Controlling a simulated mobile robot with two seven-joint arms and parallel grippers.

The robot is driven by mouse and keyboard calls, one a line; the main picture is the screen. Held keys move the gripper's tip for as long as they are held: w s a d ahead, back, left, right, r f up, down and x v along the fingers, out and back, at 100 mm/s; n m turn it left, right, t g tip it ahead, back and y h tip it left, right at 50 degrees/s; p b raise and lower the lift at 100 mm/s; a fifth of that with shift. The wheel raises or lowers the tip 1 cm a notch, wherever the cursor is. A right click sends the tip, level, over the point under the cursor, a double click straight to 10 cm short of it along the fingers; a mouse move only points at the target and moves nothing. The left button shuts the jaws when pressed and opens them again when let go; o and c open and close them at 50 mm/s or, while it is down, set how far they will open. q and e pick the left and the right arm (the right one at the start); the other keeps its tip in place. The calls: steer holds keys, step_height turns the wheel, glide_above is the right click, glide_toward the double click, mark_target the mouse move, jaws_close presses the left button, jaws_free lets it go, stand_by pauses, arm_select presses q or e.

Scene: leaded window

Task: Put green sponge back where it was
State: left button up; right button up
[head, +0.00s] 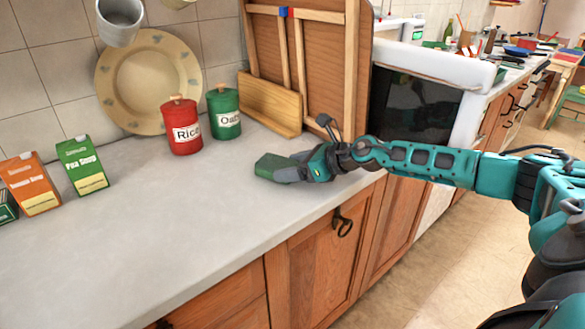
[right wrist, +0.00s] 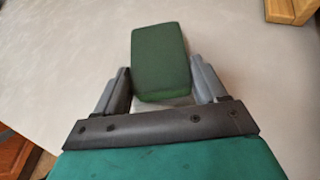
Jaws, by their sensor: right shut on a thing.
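The green sponge (head: 274,165) is a dark green block at the end of my right arm, over the right part of the grey counter (head: 160,225). In the right wrist view the sponge (right wrist: 160,62) sits between the two grey fingers and sticks out ahead of them. My right gripper (head: 292,172) is shut on it. The fingers of this gripper (right wrist: 163,92) press on the sponge's near end. The sponge is at or just above the counter; I cannot tell if it touches. My left gripper is not in view.
A red Rice canister (head: 184,134), a green canister (head: 225,120) and a large plate (head: 140,85) stand by the wall. A wooden holder (head: 270,106) and board stand behind the sponge. Soup cartons (head: 82,168) (head: 32,188) are at left. The counter's middle is clear.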

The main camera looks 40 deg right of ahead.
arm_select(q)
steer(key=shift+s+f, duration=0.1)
arm_select(e)
steer(key=o, duration=0.9)
steer(key=shift+o, duration=0.2)
